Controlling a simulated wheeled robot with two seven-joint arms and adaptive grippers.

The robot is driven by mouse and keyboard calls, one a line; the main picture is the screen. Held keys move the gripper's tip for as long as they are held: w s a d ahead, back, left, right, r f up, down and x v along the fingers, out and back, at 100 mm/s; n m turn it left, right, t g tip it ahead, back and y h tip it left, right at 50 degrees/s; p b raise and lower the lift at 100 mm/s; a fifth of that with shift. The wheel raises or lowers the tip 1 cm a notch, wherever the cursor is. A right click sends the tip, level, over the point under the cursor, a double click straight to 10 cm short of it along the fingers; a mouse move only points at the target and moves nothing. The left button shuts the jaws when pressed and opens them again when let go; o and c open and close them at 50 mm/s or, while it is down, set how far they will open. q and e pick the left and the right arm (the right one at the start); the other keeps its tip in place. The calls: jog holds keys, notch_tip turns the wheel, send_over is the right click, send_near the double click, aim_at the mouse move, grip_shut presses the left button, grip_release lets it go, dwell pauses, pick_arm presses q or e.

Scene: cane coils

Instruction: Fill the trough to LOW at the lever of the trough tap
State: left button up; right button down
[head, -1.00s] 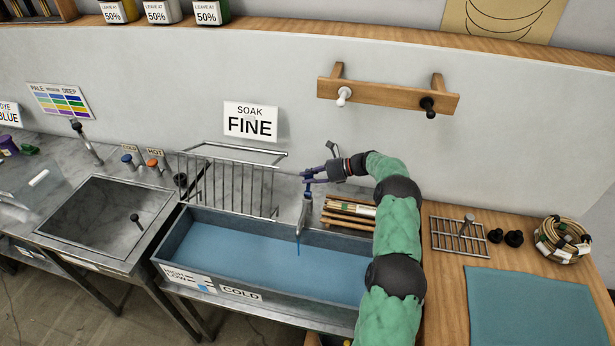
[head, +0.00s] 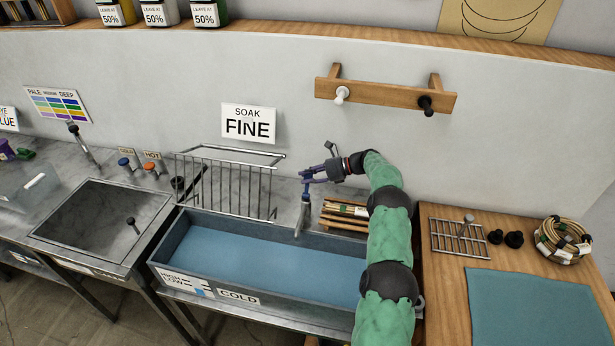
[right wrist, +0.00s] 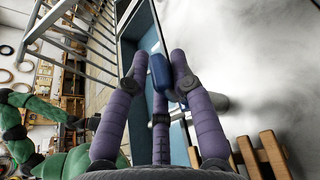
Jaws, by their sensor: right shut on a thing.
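The long grey trough (head: 330,301) holds blue water (head: 265,265). Its front label (head: 182,283) reads HIGH and LOW, with a small blue gauge mark beside it; the exact level against LOW is too small to read. The trough tap (head: 302,217) stands at the back edge, its spout over the water, with no stream visible. My right gripper (head: 306,178) is shut on the tap's blue lever (head: 307,190). In the right wrist view, the purple fingers of the right gripper (right wrist: 160,75) close around the blue lever (right wrist: 158,71). My left gripper is not in view.
A wire rack (head: 228,185) stands behind the trough, left of the tap. A wooden rack with cane bundles (head: 345,211) sits right of the tap, close to my arm. A sink (head: 100,220) is at the left. A SOAK FINE sign (head: 248,122) hangs above.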

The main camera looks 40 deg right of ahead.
jog(key=shift+d+f, duration=0.1)
jog(key=shift+d, duration=0.35)
dwell(0.5)
jog(key=c, duration=1.3)
grip_release()
jog(key=shift+w, duration=0.1)
jog(key=shift+o, duration=1)
jog(key=shift+w+d+f, duration=0.1)
jog(key=shift+w+f, duration=0.05)
jog(key=shift+f, duration=0.15)
jog(key=b+v, duration=0.1)
jog(key=v, duration=1.1)
jog(key=shift+w+d, duration=0.2)
jog(key=shift+d, duration=0.2)
